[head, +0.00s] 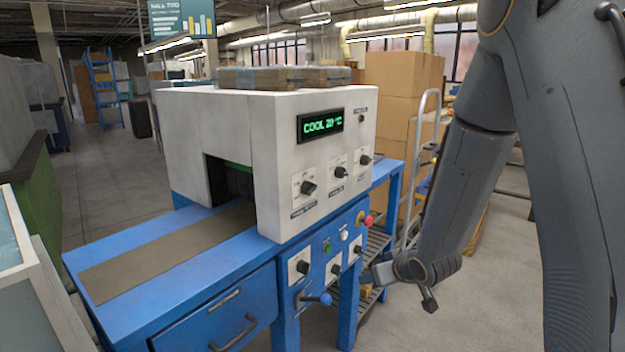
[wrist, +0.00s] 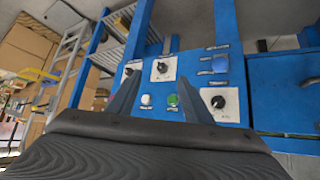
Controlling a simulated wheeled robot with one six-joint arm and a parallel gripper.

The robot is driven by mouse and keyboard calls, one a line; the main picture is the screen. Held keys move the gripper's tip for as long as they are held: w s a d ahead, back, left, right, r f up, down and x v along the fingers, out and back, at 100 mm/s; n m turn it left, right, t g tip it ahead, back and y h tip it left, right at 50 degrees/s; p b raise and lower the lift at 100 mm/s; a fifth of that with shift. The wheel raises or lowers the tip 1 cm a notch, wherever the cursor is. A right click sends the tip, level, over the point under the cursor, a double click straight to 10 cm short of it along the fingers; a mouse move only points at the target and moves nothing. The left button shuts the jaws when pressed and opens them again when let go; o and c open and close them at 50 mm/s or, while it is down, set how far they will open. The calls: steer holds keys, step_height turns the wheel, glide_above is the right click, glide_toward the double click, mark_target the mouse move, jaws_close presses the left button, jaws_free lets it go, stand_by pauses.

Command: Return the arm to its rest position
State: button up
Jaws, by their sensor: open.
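My grey arm hangs down the right side of the head view. My gripper is low in front of the blue machine's control panel; in the wrist view my gripper (wrist: 158,100) is open, its two dark fingers apart with nothing between them. Beyond the fingers, the wrist view shows the panel with black knobs (wrist: 162,68), a green button (wrist: 172,100) and a white button (wrist: 146,100). In the head view the fingertips are small and partly hidden by the wrist.
The white oven housing (head: 225,140) stands on the blue bench (head: 215,318), its display reading COOL. A brown belt (head: 165,255) runs into its opening. A red stop button (head: 368,221) and blue-knobbed lever (head: 325,299) stick out.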

steer(key=s+r+m+g+h, duration=0.1)
steer(key=s+r+g, duration=0.1)
steer(key=s, duration=0.7)
steer(key=s+d+r+m+g+h+p, duration=0.1)
steer(key=s+r+g, duration=0.2)
steer(key=s, duration=0.6)
steer(key=s+d+r+m+g, duration=0.1)
steer(key=s+r+m+g, duration=0.1)
steer(key=s, duration=0.7)
steer(key=shift+s+d+r+g+h, duration=0.15)
steer(key=shift+s+r+g+h, duration=0.35)
steer(key=shift+g, duration=0.4)
